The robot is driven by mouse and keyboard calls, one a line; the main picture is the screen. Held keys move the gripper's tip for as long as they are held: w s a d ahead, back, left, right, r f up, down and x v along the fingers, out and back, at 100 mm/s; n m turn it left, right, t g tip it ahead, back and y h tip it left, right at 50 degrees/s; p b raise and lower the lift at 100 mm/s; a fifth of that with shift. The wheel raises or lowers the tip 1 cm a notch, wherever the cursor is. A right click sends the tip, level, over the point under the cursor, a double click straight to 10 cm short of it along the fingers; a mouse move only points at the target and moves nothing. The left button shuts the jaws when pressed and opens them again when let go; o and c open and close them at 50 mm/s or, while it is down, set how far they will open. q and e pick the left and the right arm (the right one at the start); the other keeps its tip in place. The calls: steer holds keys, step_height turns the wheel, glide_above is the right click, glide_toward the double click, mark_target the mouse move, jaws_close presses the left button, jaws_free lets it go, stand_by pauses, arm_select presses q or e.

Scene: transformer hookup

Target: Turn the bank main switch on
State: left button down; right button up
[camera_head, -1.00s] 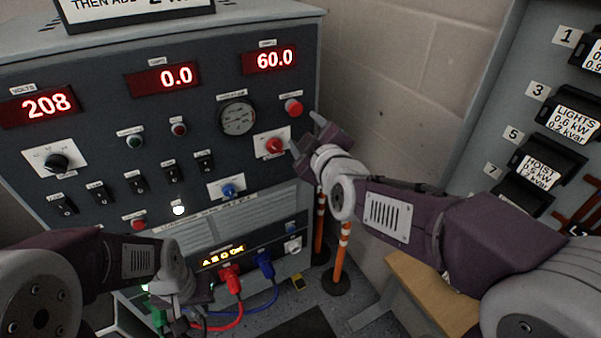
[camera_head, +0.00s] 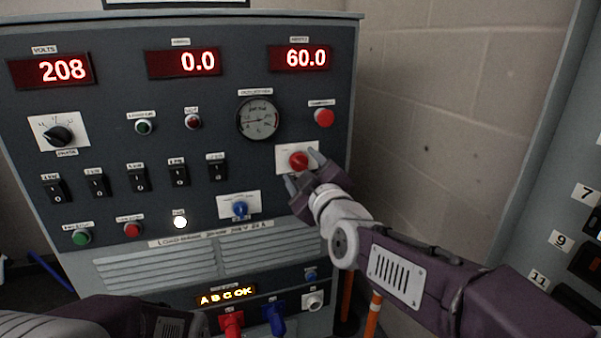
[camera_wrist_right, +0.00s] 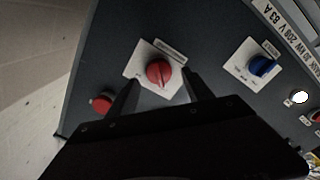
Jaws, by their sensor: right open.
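The red rotary switch (camera_head: 299,160) sits on a white plate at the right of the grey panel. It also shows in the right wrist view (camera_wrist_right: 159,73), ahead of the fingers and between their tips. My right gripper (camera_head: 303,172) is open and empty, with its fingers pointing at the red switch; whether they touch it I cannot tell. In the right wrist view the two dark fingers (camera_wrist_right: 158,88) stand apart on either side of the switch. The left arm shows at the lower left of the head view, but its gripper is out of the frame.
A blue rotary knob (camera_head: 240,209) is left of and below the red switch. A red push button (camera_head: 324,117) is above it, and a round gauge (camera_head: 259,118) is up to the left. Several black rocker switches (camera_head: 137,178) line the panel. A block wall (camera_head: 430,120) stands to the right.

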steer(key=shift+x, duration=1)
jaws_close()
